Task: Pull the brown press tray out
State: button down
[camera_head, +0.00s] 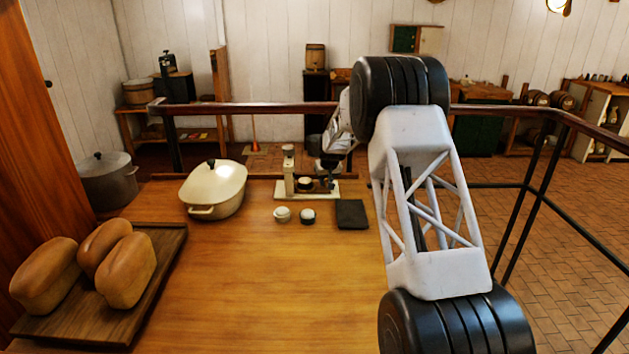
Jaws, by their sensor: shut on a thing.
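A small cream press (290,172) stands at the far side of the wooden table, with an upright post on a flat pale base. The brown press tray (305,184) shows as a small dark brown piece low in the press, beside the post. My gripper (327,183) reaches down at the right side of the press and is shut on the tray. The jaws are small and dark, so the exact contact is hard to see. My arm covers the area to the right of the press.
Two small round pieces, a pale one (282,214) and a dark-sided one (308,216), lie in front of the press beside a black square pad (351,214). A cream lidded pot (214,190) stands left. Bread loaves (126,270) sit on a board. The table's front middle is clear.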

jog(key=shift+d, duration=1.65)
jog(key=c, duration=0.9)
grip_release()
jog(key=shift+r, duration=0.1)
jog(key=v, duration=0.7)
jog(key=shift+s+r, duration=0.2)
jog(key=shift+r, duration=0.05)
jog(key=shift+s, duration=0.1)
